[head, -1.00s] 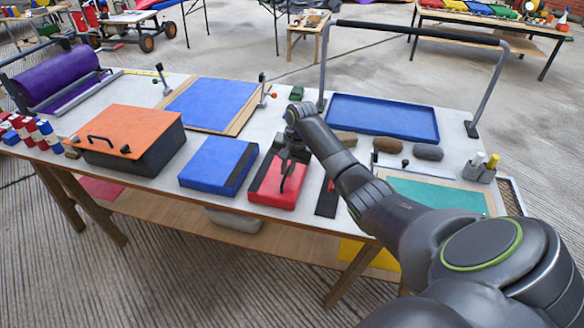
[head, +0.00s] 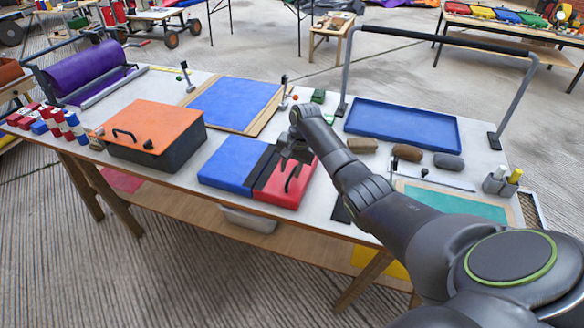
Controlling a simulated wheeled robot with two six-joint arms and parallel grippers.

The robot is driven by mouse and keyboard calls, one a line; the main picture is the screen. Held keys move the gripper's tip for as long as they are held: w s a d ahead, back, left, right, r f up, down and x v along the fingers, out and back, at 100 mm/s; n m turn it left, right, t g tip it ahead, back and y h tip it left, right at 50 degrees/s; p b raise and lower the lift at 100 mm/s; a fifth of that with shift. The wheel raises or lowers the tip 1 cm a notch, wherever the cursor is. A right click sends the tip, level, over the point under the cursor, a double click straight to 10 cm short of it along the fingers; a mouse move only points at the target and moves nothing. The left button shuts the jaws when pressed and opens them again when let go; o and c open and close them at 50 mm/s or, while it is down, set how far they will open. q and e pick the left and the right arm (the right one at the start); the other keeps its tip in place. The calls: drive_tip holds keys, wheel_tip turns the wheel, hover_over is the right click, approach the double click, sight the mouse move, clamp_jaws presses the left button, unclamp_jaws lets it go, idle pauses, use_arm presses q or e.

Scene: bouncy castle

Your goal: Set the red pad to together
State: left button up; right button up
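The red pad (head: 278,191) lies on the white table, with a black strip along its left side. The blue pad (head: 222,166) lies directly left of it, with a black strip along its right side. The two strips meet, with no clear gap between the pads. My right gripper (head: 291,166) points down over the red pad at a dark curved piece that looks like a handle. The arm hides part of the pad's far side, and I cannot tell how the fingers close there. My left gripper is not in view.
An orange-topped black box (head: 152,133) stands left of the pads. Behind them lies a blue board (head: 234,104). A blue tray (head: 402,129) sits under a tall grey bar frame (head: 440,38). A teal mat (head: 455,204) lies at right.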

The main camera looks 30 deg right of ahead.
drive_tip(key=shift+s+d+r, duration=0.1)
wheel_tip(320, 180, up, 17)
drive_tip(key=s+d, duration=0.2)
drive_tip(key=shift+s+b, duration=0.25)
drive_tip(key=shift+b, duration=0.1)
